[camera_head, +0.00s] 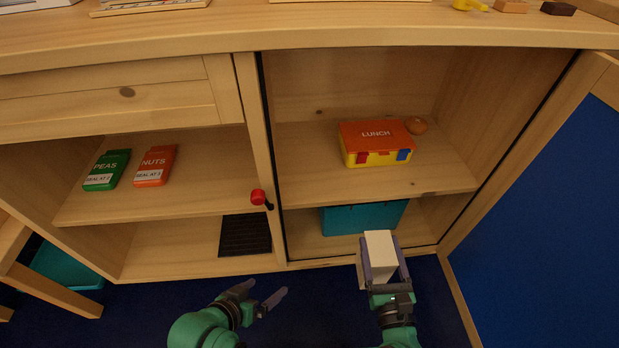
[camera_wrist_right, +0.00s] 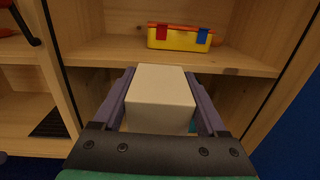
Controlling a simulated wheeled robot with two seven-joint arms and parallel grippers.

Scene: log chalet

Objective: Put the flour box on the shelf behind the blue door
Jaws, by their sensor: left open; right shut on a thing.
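The flour box, a plain cream block (camera_head: 379,247), is held between the fingers of my right gripper (camera_head: 383,265) in front of the open cabinet. It also fills the middle of the right wrist view (camera_wrist_right: 160,98), and no label on it shows. The blue door (camera_head: 556,215) stands open at the right. The shelf (camera_head: 440,180) behind it carries a red and yellow lunch box (camera_head: 376,143), also in the right wrist view (camera_wrist_right: 180,37). My left gripper (camera_head: 268,298) is open and empty, low in front of the cabinet.
A round brown item (camera_head: 416,125) sits beside the lunch box. A teal bin (camera_head: 364,217) stands on the cabinet floor below. Green PEAS (camera_head: 107,170) and orange NUTS (camera_head: 155,166) packs lie on the left shelf. A red knob (camera_head: 258,197) sticks out at the divider. The shelf's left part is bare.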

